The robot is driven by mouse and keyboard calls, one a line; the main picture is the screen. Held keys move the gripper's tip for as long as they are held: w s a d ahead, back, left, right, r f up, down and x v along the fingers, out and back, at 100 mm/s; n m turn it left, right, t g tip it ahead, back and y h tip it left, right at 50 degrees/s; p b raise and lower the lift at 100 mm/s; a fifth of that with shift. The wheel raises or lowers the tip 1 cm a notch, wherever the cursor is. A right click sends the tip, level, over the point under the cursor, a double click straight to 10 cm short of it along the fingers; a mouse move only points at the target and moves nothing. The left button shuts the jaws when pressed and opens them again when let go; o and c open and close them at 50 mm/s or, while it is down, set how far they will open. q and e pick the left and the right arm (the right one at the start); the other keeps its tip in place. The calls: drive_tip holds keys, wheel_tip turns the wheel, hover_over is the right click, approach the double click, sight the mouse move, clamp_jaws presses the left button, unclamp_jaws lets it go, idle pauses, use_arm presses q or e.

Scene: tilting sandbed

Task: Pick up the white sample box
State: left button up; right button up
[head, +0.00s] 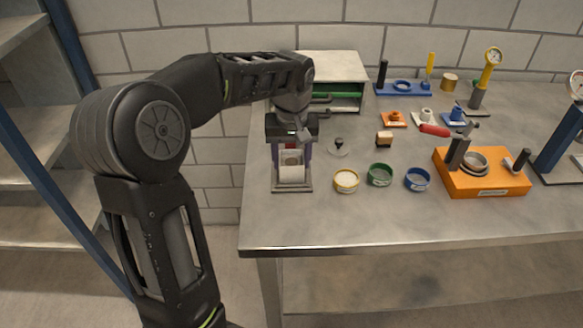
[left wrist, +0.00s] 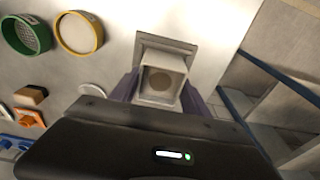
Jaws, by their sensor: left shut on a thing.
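The white sample box (head: 291,172) is at the left end of the steel table, over a grey square base plate (head: 292,187). It is open at the top, and a tan round shape shows inside. The box also shows in the left wrist view (left wrist: 163,83). My left gripper (head: 291,145) comes down from above and behind it. The gripper's purple-grey fingers (left wrist: 160,92) stand on both sides of the box, shut on it. I cannot tell whether the box is clear of the plate. The right gripper is not in view.
Yellow (head: 346,180), green (head: 380,174) and blue (head: 417,179) round sieves stand right of the box. An orange fixture (head: 481,175) is farther right. A cabinet with green drawers (head: 345,90) stands behind. The table's front strip is clear.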

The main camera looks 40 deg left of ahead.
use_arm(q)
wheel_tip(320, 180, up, 10)
idle(0.6)
idle(0.5)
